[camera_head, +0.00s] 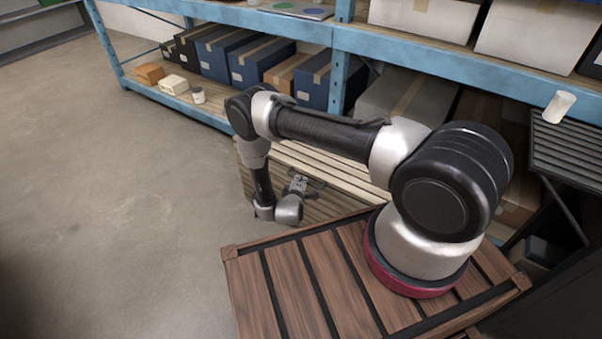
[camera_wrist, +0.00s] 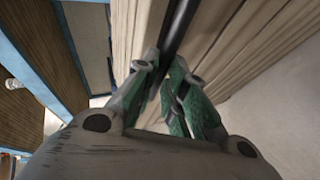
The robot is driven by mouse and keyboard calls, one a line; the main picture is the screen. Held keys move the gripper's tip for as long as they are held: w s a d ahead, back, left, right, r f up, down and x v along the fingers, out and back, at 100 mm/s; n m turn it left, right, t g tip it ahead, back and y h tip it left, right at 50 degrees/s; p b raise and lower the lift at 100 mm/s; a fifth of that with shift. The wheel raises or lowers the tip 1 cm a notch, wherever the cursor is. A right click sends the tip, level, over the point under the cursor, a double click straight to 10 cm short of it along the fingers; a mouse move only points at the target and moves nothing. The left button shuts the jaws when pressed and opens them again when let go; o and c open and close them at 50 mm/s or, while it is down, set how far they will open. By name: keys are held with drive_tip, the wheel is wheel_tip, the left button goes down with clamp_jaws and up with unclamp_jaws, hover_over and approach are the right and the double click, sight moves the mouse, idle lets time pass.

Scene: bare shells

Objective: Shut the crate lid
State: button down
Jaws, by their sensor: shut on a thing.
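The pale wooden slatted crate (camera_head: 327,207) stands on the floor in front of the shelf, partly hidden by my arm. A lighter slatted panel, which looks like its lid (camera_head: 340,174), shows at its far side; its exact angle is hard to tell. My gripper (camera_head: 303,185) is low at the crate, small in the head view. In the wrist view, my gripper (camera_wrist: 164,68) has its greenish fingers closed on a dark bar (camera_wrist: 180,22) that runs along pale boards (camera_wrist: 141,25). The fingertips partly hide the bar.
A blue shelf rack (camera_head: 215,118) stands behind the crate, with several boxes (camera_head: 258,62) on its lower shelf. A small white cup (camera_head: 198,95) stands near that shelf's front edge. A white cylinder (camera_head: 559,107) is on a dark ribbed surface at right. Open floor (camera_head: 120,190) lies at left.

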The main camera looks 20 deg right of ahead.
drive_tip(key=shift+s+a+f, duration=0.1)
drive_tip(key=shift+f, duration=0.5)
drive_tip(key=shift+s+a+f, duration=0.1)
drive_tip(key=shift+f, duration=0.45)
drive_tip(key=shift+d, duration=0.1)
drive_tip(key=c, duration=1.7)
unclamp_jaws()
drive_tip(key=shift+s+f, duration=0.1)
drive_tip(key=shift+s+d, duration=0.1)
drive_tip(key=shift+d, duration=0.05)
drive_tip(key=v, duration=1.1)
drive_tip(key=shift+a+r, duration=0.35)
drive_tip(key=shift+r, duration=0.2)
drive_tip(key=shift+c, duration=0.3)
